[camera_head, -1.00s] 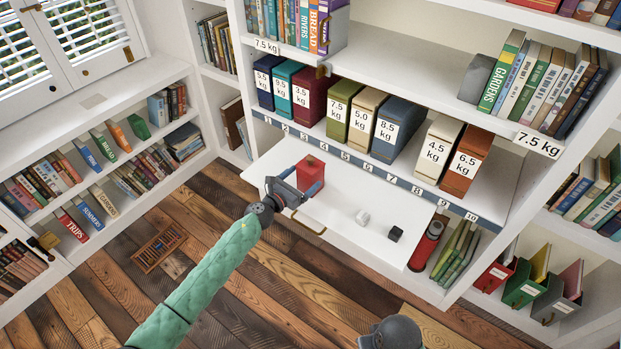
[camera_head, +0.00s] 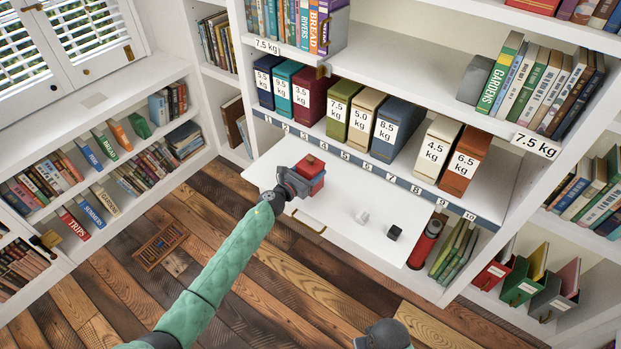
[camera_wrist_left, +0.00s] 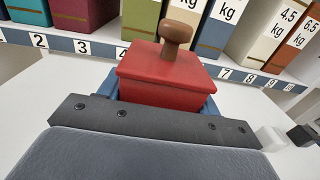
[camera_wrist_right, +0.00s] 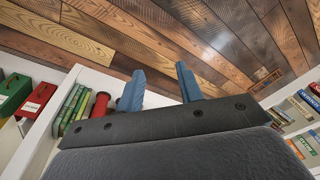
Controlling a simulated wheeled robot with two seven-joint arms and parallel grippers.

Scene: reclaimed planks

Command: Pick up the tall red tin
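A red, box-shaped tin (camera_head: 313,165) with a brown knob stands at the left part of the white pull-out board. It fills the middle of the left wrist view (camera_wrist_left: 165,78), its lid and knob facing me. My left gripper (camera_head: 312,183) has one blue finger on each side of it, close against its sides below the lid; the lid hides most of the fingers. I cannot tell whether its base touches the board. My right gripper (camera_wrist_right: 160,90) is open and empty, its two blue fingers apart, over the floor side of the shelves.
The white board (camera_head: 350,180) also bears a small white cube (camera_head: 362,217) and a black cube (camera_head: 394,233). A red cylinder (camera_head: 425,243) stands on the shelf to the right. Labelled boxes (camera_head: 337,110) line the numbered shelf behind the tin.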

